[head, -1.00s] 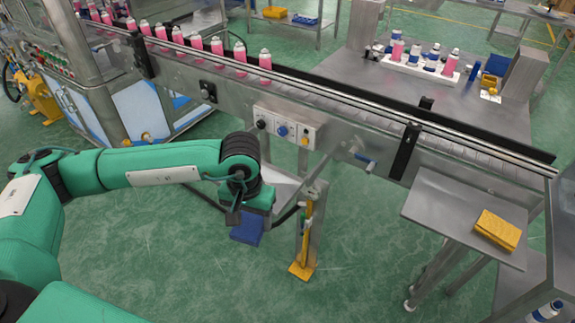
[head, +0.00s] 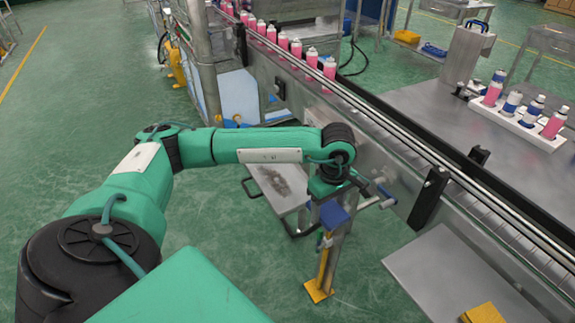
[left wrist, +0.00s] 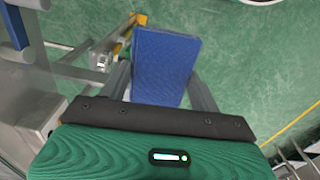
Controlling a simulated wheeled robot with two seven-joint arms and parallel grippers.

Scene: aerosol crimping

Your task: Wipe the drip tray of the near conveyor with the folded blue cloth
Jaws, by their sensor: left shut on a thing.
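The folded blue cloth (head: 333,214) is held by my left gripper (head: 330,200), beside the near conveyor's support post. In the left wrist view the cloth (left wrist: 166,65) lies flat between the two fingers of the left gripper (left wrist: 160,88). The drip tray (head: 268,170) is a pale metal tray below the conveyor, with a dark smudge on its surface. In the head view the cloth is to the right of the smudge; I cannot tell whether it touches the tray. My right gripper is not in view.
The near conveyor (head: 400,145) runs diagonally and carries several pink cans (head: 283,40). A yellow-footed post (head: 320,285) stands below the cloth. A metal side table (head: 435,275) with a yellow cloth (head: 482,314) is at lower right. The green floor at left is clear.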

